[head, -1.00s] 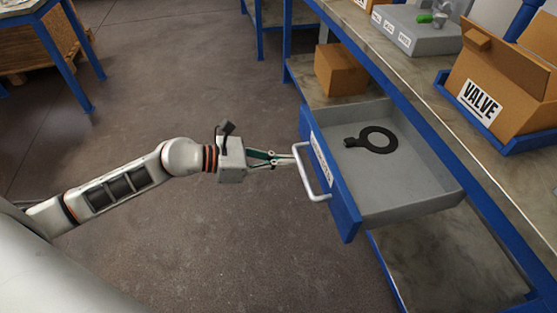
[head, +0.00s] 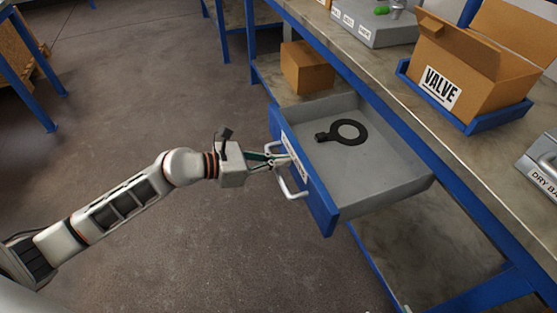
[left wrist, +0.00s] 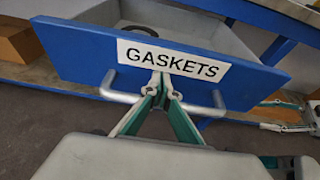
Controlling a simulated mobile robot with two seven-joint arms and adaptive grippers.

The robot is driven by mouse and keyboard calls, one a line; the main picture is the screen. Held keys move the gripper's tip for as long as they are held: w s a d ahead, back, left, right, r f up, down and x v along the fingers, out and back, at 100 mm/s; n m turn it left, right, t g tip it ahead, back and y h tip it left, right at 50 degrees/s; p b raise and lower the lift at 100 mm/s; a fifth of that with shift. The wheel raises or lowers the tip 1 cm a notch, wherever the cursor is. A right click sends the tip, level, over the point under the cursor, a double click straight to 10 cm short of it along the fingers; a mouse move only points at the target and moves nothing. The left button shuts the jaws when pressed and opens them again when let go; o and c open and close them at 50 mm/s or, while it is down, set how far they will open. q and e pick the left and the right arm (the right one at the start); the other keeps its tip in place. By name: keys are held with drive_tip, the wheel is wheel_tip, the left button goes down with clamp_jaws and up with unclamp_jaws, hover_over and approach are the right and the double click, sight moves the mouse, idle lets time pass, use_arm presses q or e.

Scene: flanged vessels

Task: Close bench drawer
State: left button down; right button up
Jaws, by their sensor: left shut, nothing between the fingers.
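The bench drawer (head: 375,185) stands open, pulled out from under the bench top. It has a grey tray, a blue front (head: 318,197) and a pale bar handle (head: 293,193). The drawer front also shows in the left wrist view (left wrist: 85,55) with a GASKETS label (left wrist: 200,66). A black ring gasket (head: 349,131) lies inside. My left gripper (head: 284,160) is shut and empty, its tips at the drawer front, above the handle bar. In the left wrist view the fingertips (left wrist: 160,86) meet the label's lower edge. My right gripper (left wrist: 267,115) shows partly at the right.
The workbench (head: 395,97) carries a cardboard VALVE box (head: 440,85) in a blue tray and a grey labelled case (head: 370,22). A brown box (head: 307,68) sits on the lower shelf behind the drawer. The floor (head: 130,100) left of the drawer is clear.

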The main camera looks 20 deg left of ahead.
use_arm(q)
drive_tip(key=w+d, duration=0.1)
drive_tip(key=w+d+p, duration=0.1)
drive_tip(key=d, duration=0.1)
drive_tip(key=shift+w+d+r, duration=0.3)
drive_tip(key=shift+r, duration=0.1)
approach(357, 149)
drive_tip(key=shift+w+d+r, duration=0.4)
drive_tip(key=shift+d, duration=0.2)
drive_tip(key=shift+w+d+r, duration=0.35)
drive_tip(key=shift+w+d, duration=0.05)
drive_tip(key=shift+d, duration=0.25)
drive_tip(key=w+d, duration=0.1)
drive_tip(key=d, duration=0.1)
drive_tip(key=w+d, duration=0.2)
drive_tip(key=shift+d+f+b, duration=0.1)
drive_tip(key=shift+f+b, duration=0.05)
drive_tip(key=shift+b, duration=0.15)
drive_tip(key=shift+w+d, duration=0.4)
drive_tip(key=shift+d, duration=0.05)
drive_tip(key=shift+r, duration=0.25)
use_arm(e)
drive_tip(key=shift+w+r, duration=0.1)
drive_tip(key=shift+w, duration=0.05)
use_arm(q)
drive_tip(key=shift+w+r, duration=0.1)
drive_tip(key=shift+r, duration=0.05)
use_arm(e)
drive_tip(key=shift+s, duration=0.2)
